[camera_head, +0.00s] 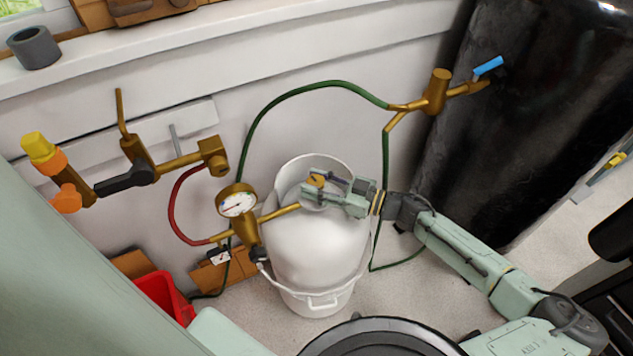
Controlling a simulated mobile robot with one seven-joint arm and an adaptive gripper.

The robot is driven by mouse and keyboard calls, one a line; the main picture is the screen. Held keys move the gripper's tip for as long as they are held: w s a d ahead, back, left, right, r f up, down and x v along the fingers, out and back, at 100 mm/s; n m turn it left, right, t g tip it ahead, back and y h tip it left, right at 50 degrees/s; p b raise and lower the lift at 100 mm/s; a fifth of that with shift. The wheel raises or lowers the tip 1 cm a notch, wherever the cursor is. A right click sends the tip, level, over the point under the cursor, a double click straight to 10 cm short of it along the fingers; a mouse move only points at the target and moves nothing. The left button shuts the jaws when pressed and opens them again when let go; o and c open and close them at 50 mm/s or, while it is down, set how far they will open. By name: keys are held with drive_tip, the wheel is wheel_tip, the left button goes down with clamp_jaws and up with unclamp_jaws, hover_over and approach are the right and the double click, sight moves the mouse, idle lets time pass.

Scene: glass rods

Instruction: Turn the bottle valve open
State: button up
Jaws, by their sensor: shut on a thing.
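The white gas bottle (313,255) stands upright near the wall, at the middle of the head view. Its brass valve knob (316,180) sits at the top, inside the white collar. My gripper (314,190) reaches in from the right and is shut on the valve knob, with its fingers on either side. The fingers and the collar hide much of the valve. A brass pipe with a pressure gauge (238,205) runs from the left toward the valve.
A green hose (290,93) loops behind the bottle to a brass fitting (436,92) with a blue lever (488,66). A red hose (176,200) hangs at the left. A dark tank (535,110) stands at the right. A red bin (163,297) is at the lower left.

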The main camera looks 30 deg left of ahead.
drive_tip(key=shift+f, duration=0.15)
drive_tip(key=o, duration=1.2)
drive_tip(key=v, duration=1.2)
drive_tip(key=shift+s, duration=0.1)
